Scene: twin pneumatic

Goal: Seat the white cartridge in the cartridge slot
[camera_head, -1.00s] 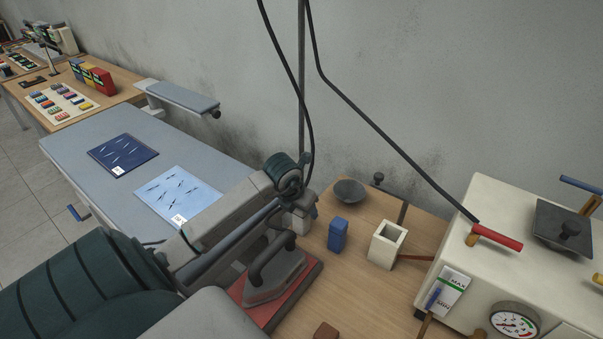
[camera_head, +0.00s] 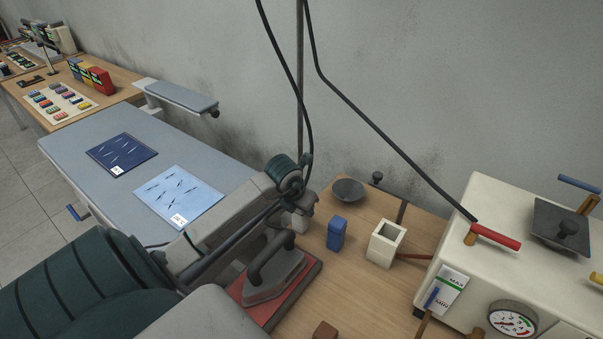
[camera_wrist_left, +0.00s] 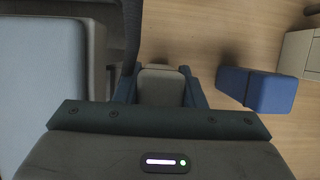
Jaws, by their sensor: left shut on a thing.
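My left gripper (camera_head: 306,203) is shut on a pale block, which appears to be the white cartridge (camera_wrist_left: 162,86). In the left wrist view the block sits between the two dark fingers. In the head view the cartridge (camera_head: 297,223) is mostly hidden behind the wrist, left of a blue block. A cream open-topped box (camera_head: 386,244) with a square opening stands to the right of the blue block. It may be the cartridge slot, but I cannot tell for sure. My right gripper is not in view.
The blue block (camera_head: 336,234) stands between my gripper and the cream box. An iron (camera_head: 275,280) on a red pad is below my left wrist. A grey bowl (camera_head: 349,190) is behind. A cream machine with a gauge (camera_head: 512,320) fills the right.

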